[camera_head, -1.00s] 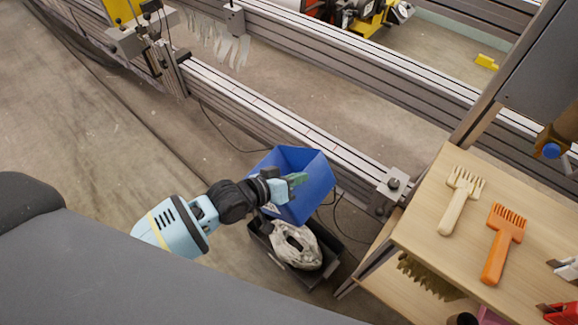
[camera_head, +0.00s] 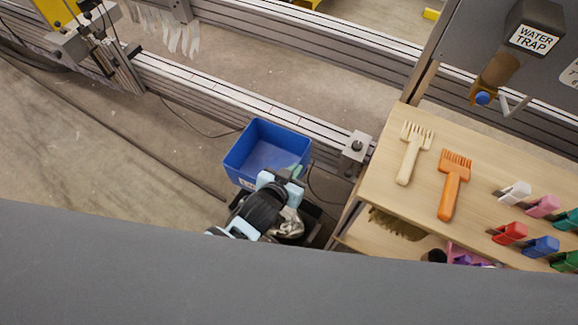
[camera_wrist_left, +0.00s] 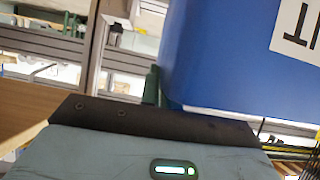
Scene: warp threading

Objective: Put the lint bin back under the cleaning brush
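The blue lint bin (camera_head: 243,165) is an open box, roughly level, with its open top facing my head camera. My left gripper (camera_head: 289,172) is at its near right wall, with a green fingertip showing inside the rim. It appears shut on that wall. In the left wrist view the bin (camera_wrist_left: 215,60) fills the upper right, with part of a white label, and one green finger (camera_wrist_left: 152,86) shows beside it; the bin hides the other. A brown bristly thing (camera_head: 398,223) on the lower shelf may be the cleaning brush, but I cannot tell. My right gripper is out of view.
A dark tray (camera_head: 318,222) with a crumpled silvery bag (camera_head: 290,222) is on the floor, partly behind my left arm. A metal rail (camera_head: 205,95) runs behind the bin. The wooden table (camera_head: 385,185) at right carries a pale comb (camera_head: 412,150), an orange comb (camera_head: 453,185) and several clips.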

